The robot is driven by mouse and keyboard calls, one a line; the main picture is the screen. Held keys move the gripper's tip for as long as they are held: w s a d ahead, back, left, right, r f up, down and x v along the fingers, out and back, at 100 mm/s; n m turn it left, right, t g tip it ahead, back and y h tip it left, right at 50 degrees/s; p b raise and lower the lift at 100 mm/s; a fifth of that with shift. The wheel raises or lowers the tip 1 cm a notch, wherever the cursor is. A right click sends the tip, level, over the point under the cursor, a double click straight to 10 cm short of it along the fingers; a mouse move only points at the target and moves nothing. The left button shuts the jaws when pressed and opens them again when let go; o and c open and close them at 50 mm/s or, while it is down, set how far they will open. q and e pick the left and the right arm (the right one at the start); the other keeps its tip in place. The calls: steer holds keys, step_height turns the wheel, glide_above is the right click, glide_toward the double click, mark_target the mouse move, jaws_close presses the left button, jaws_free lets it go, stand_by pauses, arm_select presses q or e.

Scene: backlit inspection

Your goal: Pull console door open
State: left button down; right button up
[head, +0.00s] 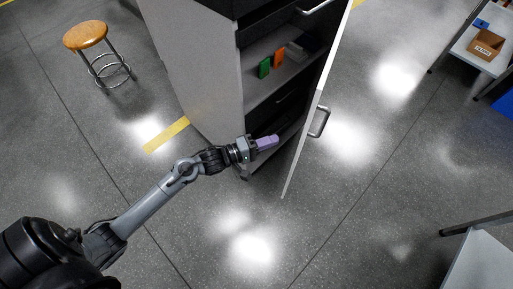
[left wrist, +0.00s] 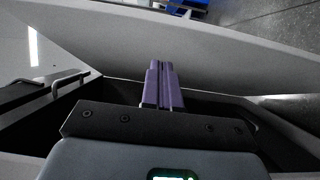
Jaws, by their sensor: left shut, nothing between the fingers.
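The console (head: 200,75) is a tall pale cabinet with a dark, open front. Its door (head: 308,128) stands ajar, swung out to the right, with a metal handle (head: 320,122) on its outer face. My left gripper (head: 272,142) is shut and empty, with purple fingers, low in the opening between the cabinet body and the door. In the left wrist view the shut fingers (left wrist: 164,85) point at the inner side of the pale door panel (left wrist: 190,45); whether they touch it I cannot tell. My right gripper is not in view.
On the inside shelf (head: 255,92) stand a green item (head: 264,68) and an orange item (head: 279,57). A wooden-topped stool (head: 85,36) stands at the upper left. A cardboard box (head: 486,45) sits on a table at the upper right. The floor right of the door is clear.

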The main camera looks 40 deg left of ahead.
arm_select(q)
steer(key=w+d, duration=0.1)
steer(key=w+d+b, duration=0.1)
steer(key=d, duration=0.1)
steer(key=d+b, duration=0.1)
steer(key=d, duration=0.1)
steer(key=shift+w+d, duration=0.1)
steer(key=shift+w, duration=0.3)
